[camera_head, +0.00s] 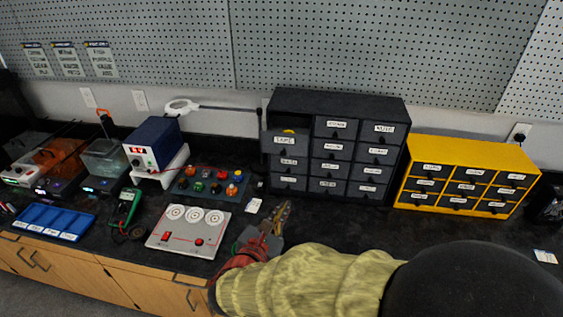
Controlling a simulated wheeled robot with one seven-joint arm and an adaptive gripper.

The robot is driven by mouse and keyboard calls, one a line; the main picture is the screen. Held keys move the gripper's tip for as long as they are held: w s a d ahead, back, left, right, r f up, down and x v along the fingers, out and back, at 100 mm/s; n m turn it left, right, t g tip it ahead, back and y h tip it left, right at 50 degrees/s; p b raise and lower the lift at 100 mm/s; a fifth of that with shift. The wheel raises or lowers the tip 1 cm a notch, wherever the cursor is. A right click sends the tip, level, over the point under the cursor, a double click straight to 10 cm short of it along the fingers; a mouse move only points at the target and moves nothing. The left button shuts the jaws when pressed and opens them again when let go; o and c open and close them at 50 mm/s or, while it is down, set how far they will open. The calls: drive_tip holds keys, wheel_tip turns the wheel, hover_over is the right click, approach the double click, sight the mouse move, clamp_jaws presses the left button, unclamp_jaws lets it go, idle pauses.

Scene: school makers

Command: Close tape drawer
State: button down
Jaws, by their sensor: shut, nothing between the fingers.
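A dark grey drawer cabinet (340,102) stands on the black counter against the wall. Its top-left drawer (285,148), whose label seems to read TAPE, sticks out from the front, and something yellow (289,131) shows inside it. The cabinet's other drawers look flush. My gripper (284,206) is shut and empty, low in front of the cabinet, below and apart from the open drawer. My arm covers part of the counter's front.
A yellow drawer cabinet (470,151) stands to the right. A white panel with round dials (188,231) and a board of coloured buttons (207,184) lie left of my gripper. A blue power supply (154,144) and a blue tray (52,221) are further left.

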drive_tip(key=w+a+r+n+t+y, duration=0.1)
drive_tip(key=w+a+r+n+t, duration=0.1)
drive_tip(key=a+r+n, duration=0.15)
drive_tip(key=b, duration=0.4)
approach(284, 154)
drive_tip(key=shift+t, duration=0.3)
drive_tip(key=x, duration=0.5)
drive_tip(key=shift+w+d+f, duration=0.15)
drive_tip(key=shift+d+f, duration=0.05)
drive_tip(key=shift+f, duration=0.15)
drive_tip(key=shift+w+d+y, duration=0.2)
drive_tip(key=shift+w+y, duration=0.1)
drive_tip(key=shift+w, duration=0.35)
drive_tip(key=x, duration=0.8)
drive_tip(key=r+x, duration=0.1)
drive_tip(key=x, duration=0.4)
drive_tip(key=shift+a+b, duration=0.4)
